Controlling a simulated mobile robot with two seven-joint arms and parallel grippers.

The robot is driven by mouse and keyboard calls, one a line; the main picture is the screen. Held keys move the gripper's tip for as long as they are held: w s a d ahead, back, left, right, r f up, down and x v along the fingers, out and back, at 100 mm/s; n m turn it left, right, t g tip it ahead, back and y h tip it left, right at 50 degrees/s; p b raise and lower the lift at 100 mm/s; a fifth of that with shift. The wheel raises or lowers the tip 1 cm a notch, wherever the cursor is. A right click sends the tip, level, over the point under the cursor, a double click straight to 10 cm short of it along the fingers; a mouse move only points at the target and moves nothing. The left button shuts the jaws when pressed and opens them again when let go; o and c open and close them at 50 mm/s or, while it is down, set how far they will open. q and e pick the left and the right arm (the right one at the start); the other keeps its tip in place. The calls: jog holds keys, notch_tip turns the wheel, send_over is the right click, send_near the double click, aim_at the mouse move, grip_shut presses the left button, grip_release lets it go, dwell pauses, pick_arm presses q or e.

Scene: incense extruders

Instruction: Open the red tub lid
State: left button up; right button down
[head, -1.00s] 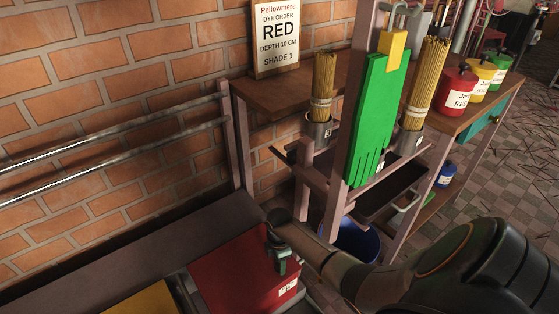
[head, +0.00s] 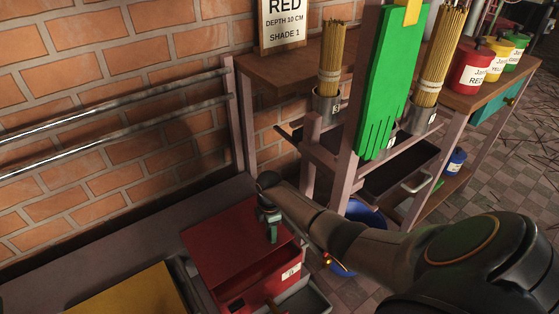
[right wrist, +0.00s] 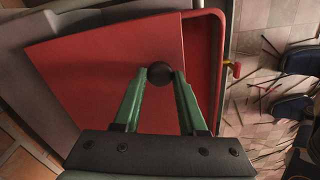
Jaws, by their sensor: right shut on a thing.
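The red tub (head: 262,290) stands at the lower middle of the head view, with a white label on its near side. Its flat red lid (right wrist: 95,65) fills much of the right wrist view. There the lid's edge lies askew to the tub's red rim (right wrist: 222,60), and a strip of red inner wall shows between them. My right gripper (right wrist: 160,80) is shut on the round black knob (right wrist: 160,72) of the lid. In the head view my right gripper (head: 271,235) is over the tub, and it hides the knob. My left gripper is not in view.
A yellow lid or tub (head: 135,292) is left of the red tub. A wooden rack with green gloves (head: 393,85), stick bundles and jars (head: 472,65) stands behind and right. A small tap (head: 328,258) and blue bucket (head: 365,213) are right of the tub. Wall rails run left.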

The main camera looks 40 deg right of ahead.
aim_at(263, 230)
jog(key=w+b, duration=0.1)
jog(key=w, duration=0.1)
jog(key=w+b, duration=0.1)
jog(key=shift+w+f, duration=0.2)
jog(key=shift+w, duration=0.15)
jog(key=shift+w+d+r, duration=0.15)
jog(key=shift+w+d, duration=0.05)
jog(key=shift+w, duration=0.35)
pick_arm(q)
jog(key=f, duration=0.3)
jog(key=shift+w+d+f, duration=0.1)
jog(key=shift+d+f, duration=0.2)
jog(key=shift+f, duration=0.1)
pick_arm(e)
jog(key=shift+c, duration=2.3)
grip_release()
jog(key=shift+d+r, duration=0.1)
jog(key=shift+r, duration=0.05)
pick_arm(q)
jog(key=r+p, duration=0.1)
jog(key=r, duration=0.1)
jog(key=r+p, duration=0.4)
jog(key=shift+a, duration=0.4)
pick_arm(e)
notch_tip(263, 230, up, 7)
jog(key=shift+r, duration=0.15)
jog(key=shift+w, duration=0.1)
